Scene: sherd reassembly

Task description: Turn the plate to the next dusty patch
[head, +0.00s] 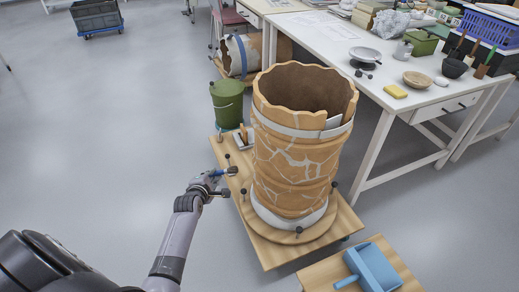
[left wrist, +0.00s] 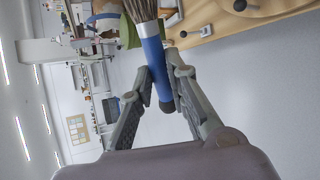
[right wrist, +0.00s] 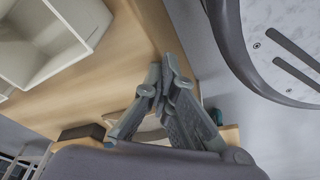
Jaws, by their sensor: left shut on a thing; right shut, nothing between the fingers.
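A large orange-brown jar (head: 300,150), crossed by pale jagged lines and patches, stands upright on a round wooden plate (head: 268,232) with black knobs round its edge. My left gripper (head: 220,184) is just left of the plate, near a knob, shut on a blue-handled brush. In the left wrist view the brush handle (left wrist: 154,62) lies between the fingers, bristles pointing away. Whether gripper or brush touches the knob I cannot tell. My right gripper shows only in the right wrist view (right wrist: 168,78), shut and empty. The jar's far side is hidden.
The plate sits on a low wooden base (head: 283,255). A green bucket (head: 228,103) stands behind it. A white worktable (head: 365,85) with bowls and a yellow sponge is to the right. A blue dustpan (head: 372,268) lies on a wooden board at front right.

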